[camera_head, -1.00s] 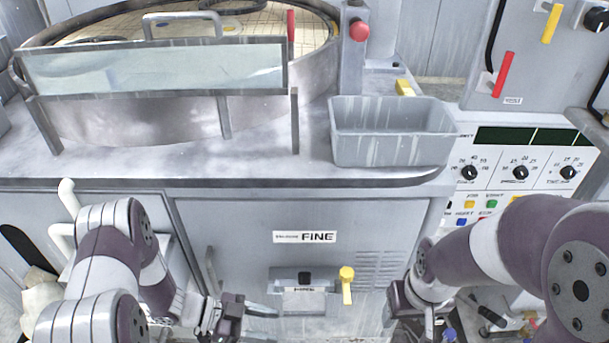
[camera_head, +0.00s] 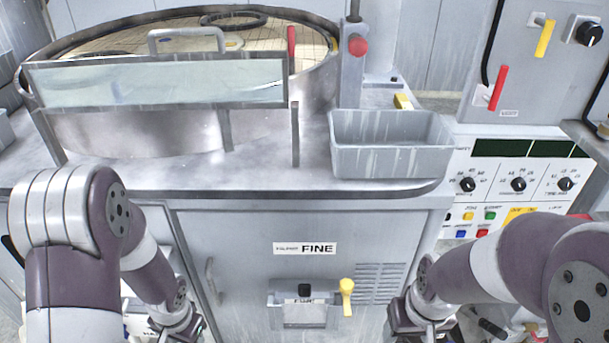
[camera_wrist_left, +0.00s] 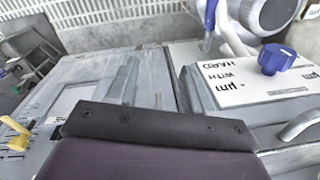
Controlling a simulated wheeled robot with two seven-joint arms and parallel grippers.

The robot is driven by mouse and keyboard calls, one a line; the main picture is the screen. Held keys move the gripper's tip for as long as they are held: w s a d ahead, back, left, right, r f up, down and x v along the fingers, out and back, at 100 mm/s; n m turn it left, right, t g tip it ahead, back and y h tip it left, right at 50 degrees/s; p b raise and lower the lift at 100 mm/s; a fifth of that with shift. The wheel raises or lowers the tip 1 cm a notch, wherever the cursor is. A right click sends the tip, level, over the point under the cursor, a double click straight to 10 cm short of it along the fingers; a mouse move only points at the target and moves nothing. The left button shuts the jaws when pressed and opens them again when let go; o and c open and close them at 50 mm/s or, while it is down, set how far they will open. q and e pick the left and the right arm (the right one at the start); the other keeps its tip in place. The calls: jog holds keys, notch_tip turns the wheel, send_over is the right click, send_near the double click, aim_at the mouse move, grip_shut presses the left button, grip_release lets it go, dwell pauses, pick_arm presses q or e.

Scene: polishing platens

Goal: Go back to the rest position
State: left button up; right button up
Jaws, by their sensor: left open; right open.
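My right gripper (camera_head: 424,330) shows at the bottom edge of the head view, in front of the machine's lower right cabinet. It is open, and its fingertips are cut off or hard to make out. My left gripper (camera_head: 178,326) is low at the bottom left, partly cut off by the frame edge, in front of the cabinet door. In the left wrist view its two grey fingers (camera_wrist_left: 160,78) stand apart with nothing held between them.
The polishing machine's cabinet (camera_head: 245,230) labelled FINE fills the middle. A grey bin (camera_head: 390,148) stands on its top edge, right of the round platen guard (camera_head: 160,82). A yellow-handled valve (camera_head: 347,290) projects from the cabinet front between my arms. A control panel (camera_head: 520,165) is at right.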

pick_arm(q)
jog(key=s+d+r+n, duration=0.3)
jog(key=s+d+r, duration=0.2)
jog(key=r, duration=0.3)
notch_tip(320, 180, up, 18)
jog(key=w+d+p, duration=0.1)
jog(key=p, duration=1.4)
jog(key=shift+w+d+f+t+h, duration=0.15)
jog(key=shift+w+t+h, duration=0.15)
jog(key=shift+t+h, duration=0.1)
